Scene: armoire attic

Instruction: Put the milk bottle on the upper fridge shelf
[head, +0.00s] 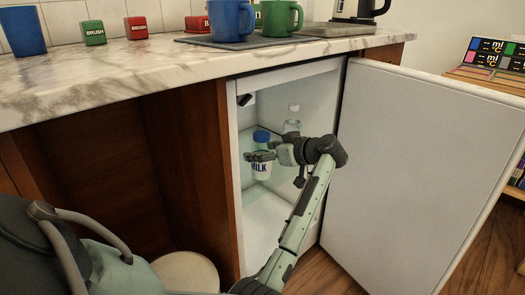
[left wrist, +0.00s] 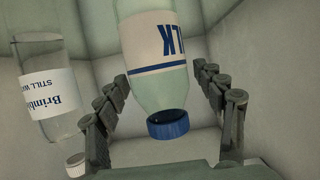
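The milk bottle (head: 262,169), white-labelled with a blue cap, is upright inside the open fridge, at the level of a glassy shelf (head: 282,181). Whether its base rests on that shelf is hard to tell. My left gripper (head: 262,156) reaches in at the bottle and partly covers it. In the left wrist view, which is upside down, the milk bottle (left wrist: 160,75) lies between the two fingers (left wrist: 162,78). The fingers look spread, with a narrow gap at the right one. My right gripper is out of view.
A clear water bottle (head: 292,127) stands just right of the milk bottle; it also shows in the left wrist view (left wrist: 50,95). The fridge door (head: 420,170) is wide open to the right. A marble counter (head: 130,75) with mugs is above.

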